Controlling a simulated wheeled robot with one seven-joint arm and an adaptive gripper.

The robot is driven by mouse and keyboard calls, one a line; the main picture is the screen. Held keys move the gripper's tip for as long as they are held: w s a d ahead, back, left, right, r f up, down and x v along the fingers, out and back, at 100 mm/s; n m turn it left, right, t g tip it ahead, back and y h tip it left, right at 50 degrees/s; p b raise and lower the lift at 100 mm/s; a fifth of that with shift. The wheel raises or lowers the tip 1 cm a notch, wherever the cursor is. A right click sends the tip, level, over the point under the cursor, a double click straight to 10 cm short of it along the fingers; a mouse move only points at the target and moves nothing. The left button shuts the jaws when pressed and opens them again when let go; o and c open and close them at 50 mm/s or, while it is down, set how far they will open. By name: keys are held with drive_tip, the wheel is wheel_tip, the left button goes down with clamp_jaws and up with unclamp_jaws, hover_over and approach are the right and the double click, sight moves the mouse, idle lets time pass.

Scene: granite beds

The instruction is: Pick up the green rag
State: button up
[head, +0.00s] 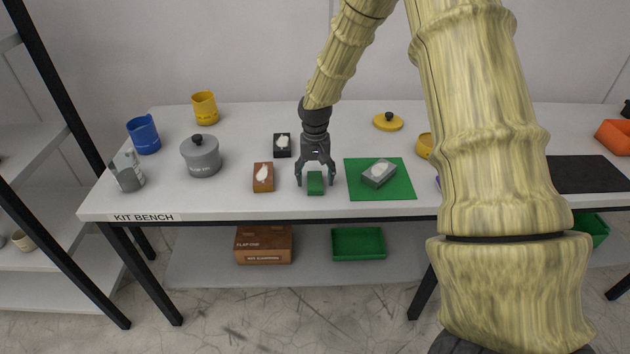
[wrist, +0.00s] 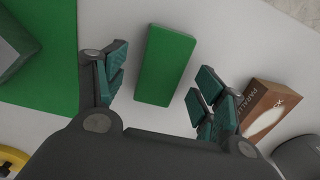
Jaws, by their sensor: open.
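The green rag (head: 315,186) is a small green block-like piece lying on the white bench top, close to its front edge. My gripper (head: 316,181) is above it, pointing down, with its fingers spread to either side of the rag. In the wrist view, the rag (wrist: 165,66) lies between and just beyond the two open finger pads of my gripper (wrist: 160,95). A gap shows between each finger and the rag, and nothing is held.
A brown box (head: 263,177) with a white patch stands left of the rag. A green mat (head: 399,188) bearing a grey block (head: 379,175) lies to the right. A grey pot (head: 202,157) and a black box (head: 282,146) are further left and back.

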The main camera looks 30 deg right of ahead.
drive_tip(key=shift+f, duration=0.45)
drive_tip(key=c, duration=0.9)
drive_tip(key=shift+c, duration=0.2)
drive_tip(key=shift+r, duration=0.15)
wheel_tip(320, 180, up, 2)
drive_tip(key=shift+b, duration=0.45)
drive_tip(key=s+a+r+b, duration=0.1)
drive_tip(key=s+a+b, duration=0.1)
drive_tip(key=s+a, duration=0.2)
drive_tip(key=s+a+r+b, duration=0.1)
drive_tip(key=s+a, duration=0.3)
drive_tip(key=s, duration=0.5)
drive_tip(key=shift+s+a+r+b, duration=0.3)
drive_tip(key=shift+a+r+b, duration=0.05)
drive_tip(key=shift+a+b, duration=0.05)
drive_tip(key=shift+f, duration=0.1)
drive_tip(key=shift+c, duration=0.3)
